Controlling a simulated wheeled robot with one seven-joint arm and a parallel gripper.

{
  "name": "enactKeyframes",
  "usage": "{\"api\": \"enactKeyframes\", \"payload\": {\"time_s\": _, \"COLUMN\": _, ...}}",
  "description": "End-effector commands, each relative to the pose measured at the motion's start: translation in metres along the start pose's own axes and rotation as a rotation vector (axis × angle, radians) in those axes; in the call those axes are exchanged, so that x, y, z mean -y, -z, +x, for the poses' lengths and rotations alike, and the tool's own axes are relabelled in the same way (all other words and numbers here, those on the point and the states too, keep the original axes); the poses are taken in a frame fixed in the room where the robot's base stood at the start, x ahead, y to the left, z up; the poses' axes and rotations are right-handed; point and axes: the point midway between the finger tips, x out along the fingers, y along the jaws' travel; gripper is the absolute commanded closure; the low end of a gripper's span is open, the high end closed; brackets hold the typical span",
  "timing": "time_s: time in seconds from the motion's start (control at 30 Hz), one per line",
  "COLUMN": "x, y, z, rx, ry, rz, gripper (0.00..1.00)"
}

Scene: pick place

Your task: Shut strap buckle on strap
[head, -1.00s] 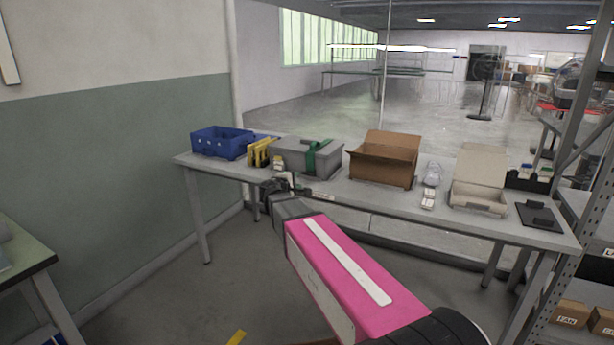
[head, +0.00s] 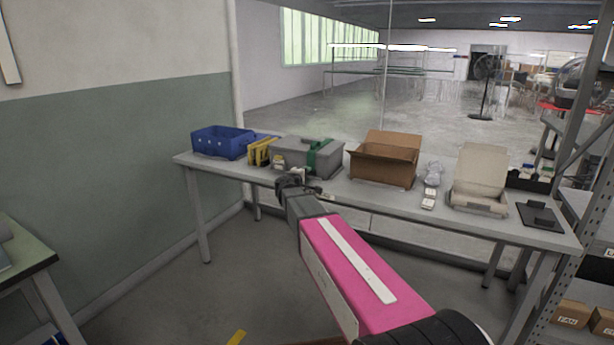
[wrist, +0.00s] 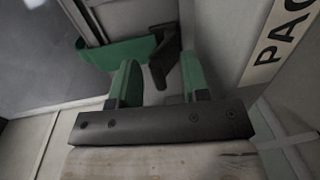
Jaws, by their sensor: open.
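A grey case (head: 293,152) with a green strap (head: 320,157) around it stands on the table, left of the middle. In the wrist view the green strap (wrist: 112,52) runs across the case wall. A dark buckle (wrist: 160,62) sits at the strap's right end, with one piece hanging down at a tilt. Whether the buckle is latched I cannot tell. My gripper (wrist: 160,78) is open, its two green fingers on either side below the buckle, with nothing visibly held between them. In the head view my gripper (head: 292,181) is at the table's front edge before the case.
A blue crate (head: 221,138) and yellow items (head: 261,151) stand left of the case. An open cardboard box (head: 384,165) stands to its right, then small items and an open beige box (head: 478,190). A shelf rack is at the far right.

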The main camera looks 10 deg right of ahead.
Motion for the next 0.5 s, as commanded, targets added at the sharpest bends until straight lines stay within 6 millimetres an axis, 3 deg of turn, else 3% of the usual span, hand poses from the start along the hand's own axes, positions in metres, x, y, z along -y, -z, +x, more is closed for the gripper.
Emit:
{"api": "enactKeyframes", "payload": {"time_s": 0.13, "x": 0.0000, "y": 0.0002, "z": 0.0097, "rx": 0.000, "ry": 0.000, "rz": 0.000, "gripper": 0.58}}
{"api": "enactKeyframes", "payload": {"time_s": 0.43, "x": 0.0000, "y": -0.0003, "z": 0.0110, "rx": 0.000, "ry": 0.000, "rz": 0.000, "gripper": 0.58}}
{"api": "enactKeyframes", "payload": {"time_s": 0.47, "x": 0.0000, "y": -0.0003, "z": 0.0109, "rx": 0.000, "ry": 0.000, "rz": 0.000, "gripper": 0.64}}
{"api": "enactKeyframes", "payload": {"time_s": 0.5, "x": 0.0000, "y": -0.0003, "z": 0.0109, "rx": 0.000, "ry": 0.000, "rz": 0.000, "gripper": 0.77}}
